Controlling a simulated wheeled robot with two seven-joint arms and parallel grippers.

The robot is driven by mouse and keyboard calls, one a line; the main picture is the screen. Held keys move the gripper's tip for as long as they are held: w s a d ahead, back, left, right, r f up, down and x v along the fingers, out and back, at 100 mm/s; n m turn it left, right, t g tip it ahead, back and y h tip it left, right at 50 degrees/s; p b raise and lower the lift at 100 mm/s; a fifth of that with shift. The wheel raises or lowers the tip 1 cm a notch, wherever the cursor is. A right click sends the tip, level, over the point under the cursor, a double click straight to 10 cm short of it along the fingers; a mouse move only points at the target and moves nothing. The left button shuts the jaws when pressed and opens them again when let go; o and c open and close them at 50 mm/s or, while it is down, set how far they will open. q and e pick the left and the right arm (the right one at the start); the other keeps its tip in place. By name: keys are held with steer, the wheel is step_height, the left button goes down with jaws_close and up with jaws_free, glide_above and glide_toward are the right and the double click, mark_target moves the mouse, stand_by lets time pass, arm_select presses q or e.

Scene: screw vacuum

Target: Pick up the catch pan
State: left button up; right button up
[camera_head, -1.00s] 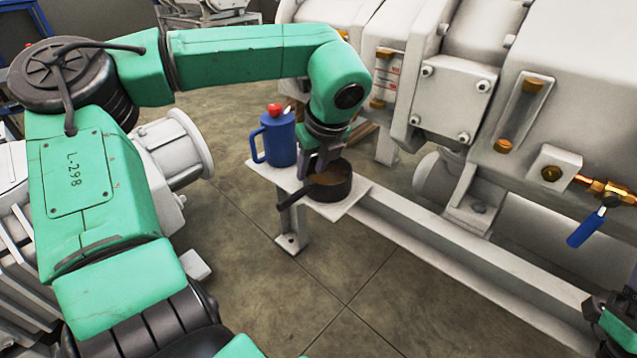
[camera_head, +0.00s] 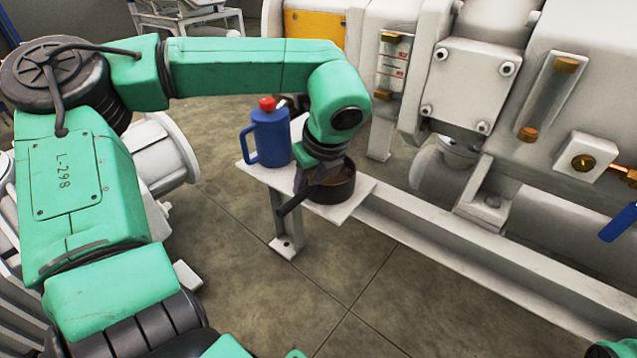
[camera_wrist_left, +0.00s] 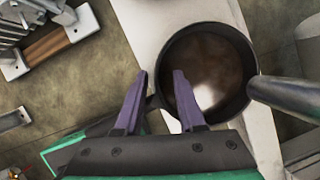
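The catch pan (camera_head: 340,187) is a round dark pan on a small white shelf, with a dark handle (camera_head: 291,203) towards the lower left. My left gripper (camera_head: 305,182) is down at the pan's left side, partly hidden by its own wrist. In the left wrist view, the two purple fingers (camera_wrist_left: 160,76) are apart. One is outside the pan's rim and the other overlaps the inside of the pan (camera_wrist_left: 215,50), which has a brown bottom. I cannot tell whether either finger touches it. My right gripper's fingers do not show.
A blue jug with a red knob (camera_head: 268,135) stands on the shelf (camera_head: 348,208), left of the pan. The large grey machine (camera_head: 470,85) with gauges is behind and right. A dark grey bar (camera_wrist_left: 285,97) meets the pan's rim in the wrist view. The floor (camera_head: 290,300) in front is clear.

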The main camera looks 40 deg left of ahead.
arm_select(q)
jaws_close()
stand_by(1.4)
